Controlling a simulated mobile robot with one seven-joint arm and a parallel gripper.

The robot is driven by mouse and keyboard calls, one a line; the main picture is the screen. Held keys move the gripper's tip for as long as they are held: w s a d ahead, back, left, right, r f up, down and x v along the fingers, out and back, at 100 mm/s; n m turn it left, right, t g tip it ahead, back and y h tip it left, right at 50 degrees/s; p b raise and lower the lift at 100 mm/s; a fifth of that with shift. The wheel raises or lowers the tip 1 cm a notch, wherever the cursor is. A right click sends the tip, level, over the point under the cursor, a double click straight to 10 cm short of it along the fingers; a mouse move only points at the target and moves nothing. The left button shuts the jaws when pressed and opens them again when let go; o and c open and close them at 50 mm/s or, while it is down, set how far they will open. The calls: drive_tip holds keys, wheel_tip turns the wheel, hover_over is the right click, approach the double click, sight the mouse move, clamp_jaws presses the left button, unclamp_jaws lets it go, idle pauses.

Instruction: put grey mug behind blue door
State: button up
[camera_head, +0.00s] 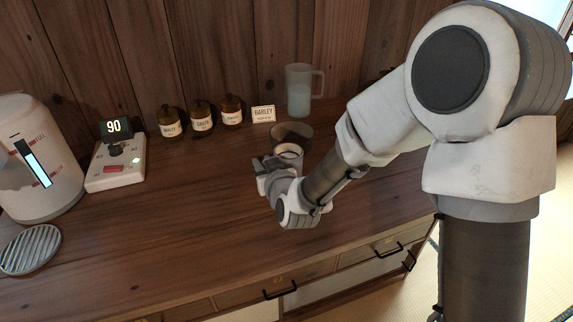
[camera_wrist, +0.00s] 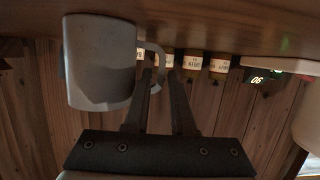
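The grey mug (camera_head: 289,150) stands on the wooden counter, just beyond my gripper and partly hidden by it. In the wrist view, which is upside down, the mug (camera_wrist: 100,62) is large at the left, its handle towards my fingers. My gripper (camera_wrist: 159,74) is open, with a gap between its fingertips and the mug's handle at that gap. I cannot tell whether a finger touches the handle. In the head view my gripper (camera_head: 264,174) is low over the counter, on the near side of the mug. No blue door is in view.
A pitcher (camera_head: 299,92), a BARLEY card (camera_head: 264,114) and brown jars (camera_head: 201,116) line the wall. A dispenser (camera_head: 38,160) and scale-like device (camera_head: 116,160) stand left. The counter's middle is clear; drawers (camera_head: 240,293) are below.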

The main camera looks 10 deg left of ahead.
clamp_jaws()
idle(1.4)
